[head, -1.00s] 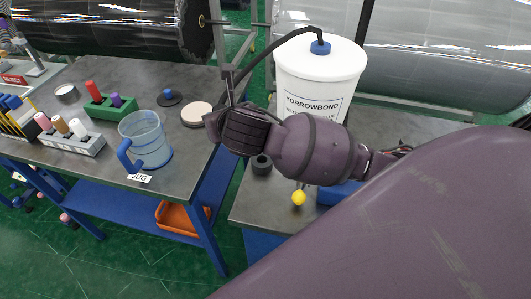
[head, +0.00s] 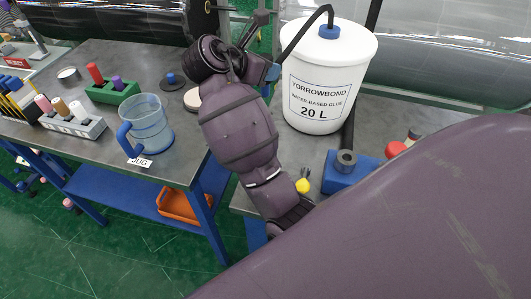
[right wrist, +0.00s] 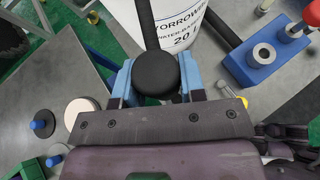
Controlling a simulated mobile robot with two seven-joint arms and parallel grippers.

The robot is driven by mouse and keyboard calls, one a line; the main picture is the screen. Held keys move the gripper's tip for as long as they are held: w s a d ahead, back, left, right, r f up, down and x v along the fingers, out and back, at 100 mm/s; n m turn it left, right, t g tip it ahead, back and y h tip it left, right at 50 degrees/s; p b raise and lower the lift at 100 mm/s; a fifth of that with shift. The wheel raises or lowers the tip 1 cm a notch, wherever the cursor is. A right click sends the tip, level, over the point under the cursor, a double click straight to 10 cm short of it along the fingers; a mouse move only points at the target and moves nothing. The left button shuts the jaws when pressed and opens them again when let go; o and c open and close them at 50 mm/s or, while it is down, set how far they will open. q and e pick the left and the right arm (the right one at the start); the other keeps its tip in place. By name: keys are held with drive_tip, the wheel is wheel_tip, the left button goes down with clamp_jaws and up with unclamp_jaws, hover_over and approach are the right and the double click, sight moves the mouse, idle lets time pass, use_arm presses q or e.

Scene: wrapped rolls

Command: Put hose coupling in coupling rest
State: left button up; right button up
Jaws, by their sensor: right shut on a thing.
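The white glue drum (head: 328,75) stands on the right bench, and a black hose (head: 300,33) arches left from its blue cap. My right gripper (head: 268,72) is just left of the drum. In the right wrist view, its blue fingers (right wrist: 160,80) are shut on the hose coupling (right wrist: 156,76), whose round black end shows between them. A blue block (head: 345,175) with an upright grey ring (head: 346,160), seemingly the coupling rest, stands on the bench in front of the drum. It shows at upper right in the wrist view (right wrist: 240,68), apart from the gripper. My left gripper is out of view.
A yellow ball (head: 302,186) and a red-topped item (head: 397,149) flank the blue block. The left bench (head: 110,150) carries a blue jug (head: 150,125), a green block (head: 112,93) and a grey peg rack (head: 75,124). A wrapped roll (head: 450,60) lies behind the drum.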

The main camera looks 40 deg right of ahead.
drive_tip(key=shift+s+a+f+m+g, duration=0.1)
drive_tip(key=shift+s+f+m+g, duration=0.25)
drive_tip(key=shift+f, duration=0.3)
wheel_tip(320, 180, down, 20)
drive_tip(key=b, duration=0.4)
drive_tip(key=shift+r, duration=0.25)
drive_tip(key=shift+f, duration=0.1)
drive_tip(key=o, duration=1)
